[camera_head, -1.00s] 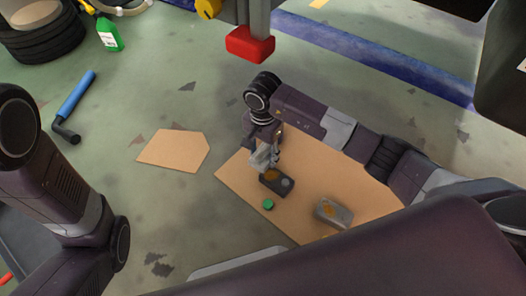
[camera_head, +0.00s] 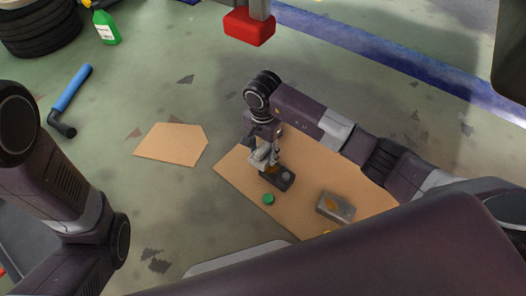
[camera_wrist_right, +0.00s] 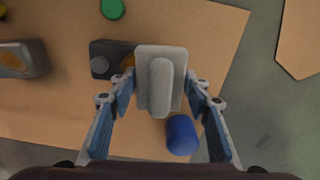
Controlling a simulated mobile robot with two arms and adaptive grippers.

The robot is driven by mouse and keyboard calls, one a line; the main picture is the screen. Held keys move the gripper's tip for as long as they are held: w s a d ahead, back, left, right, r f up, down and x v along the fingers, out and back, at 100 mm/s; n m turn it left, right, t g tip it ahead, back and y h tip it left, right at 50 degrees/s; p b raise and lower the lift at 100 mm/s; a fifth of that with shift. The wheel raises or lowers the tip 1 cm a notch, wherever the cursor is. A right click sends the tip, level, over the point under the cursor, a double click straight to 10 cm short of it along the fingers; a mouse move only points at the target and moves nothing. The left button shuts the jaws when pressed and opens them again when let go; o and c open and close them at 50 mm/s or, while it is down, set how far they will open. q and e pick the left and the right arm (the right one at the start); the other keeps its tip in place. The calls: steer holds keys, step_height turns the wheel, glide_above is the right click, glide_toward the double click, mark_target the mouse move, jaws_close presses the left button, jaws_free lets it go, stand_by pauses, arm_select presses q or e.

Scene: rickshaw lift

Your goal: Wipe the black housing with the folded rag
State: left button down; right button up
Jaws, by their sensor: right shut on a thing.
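The black housing (camera_head: 284,181) lies on the cardboard sheet. An orange-brown patch shows beside the rag on the housing (camera_wrist_right: 105,62) in the right wrist view. My right gripper (camera_head: 268,158) points down over the housing's left end. It is shut on the folded rag (camera_wrist_right: 161,80), a pale grey pad with a raised ridge, between the fingers (camera_wrist_right: 158,92). The rag covers one end of the housing; I cannot tell whether they touch. My left arm comes in at the left, but its gripper is out of view.
A green cap (camera_head: 268,199) and a grey metal block (camera_head: 335,207) with an orange patch lie on the cardboard sheet (camera_head: 233,175). A blue cylinder (camera_wrist_right: 182,135) is close to the rag. A red block (camera_head: 249,26) hangs beyond. Another cardboard piece (camera_head: 172,145) lies left.

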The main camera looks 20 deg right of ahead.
mark_target(276, 170)
steer(key=shift+f+b, duration=0.65)
steer(key=shift+f, duration=0.35)
steer(key=shift+d, duration=0.1)
steer(key=shift+s+d+r+p, duration=0.25)
steer(key=shift+s+d+p, duration=0.3)
steer(key=shift+s+p, duration=0.4)
steer(key=shift+s+d+f+p, duration=0.1)
steer(key=shift+s+d+p, duration=0.35)
steer(key=shift+s, duration=0.15)
steer(key=shift+s+d+p, duration=0.4)
steer(key=shift+s+p, duration=0.05)
steer(key=shift+s, duration=0.15)
steer(key=shift+s+d+f+p, duration=0.15)
steer(key=shift+s+d+p, duration=0.25)
steer(key=shift+s, duration=0.3)
steer(key=shift+w+f, duration=0.1)
steer(key=shift+f, duration=0.05)
steer(key=shift+w+a+b, duration=0.45)
steer(key=shift+w+b, duration=0.15)
steer(key=shift+b, duration=0.05)
steer(key=shift+w+a+b, duration=0.6)
steer(key=shift+w+a, duration=0.15)
steer(key=shift+w, duration=0.35)
steer(key=shift+w+a+b, duration=0.6)
steer(key=shift+w+a, duration=0.1)
steer(key=shift+w, duration=0.35)
steer(key=shift+r, duration=0.2)
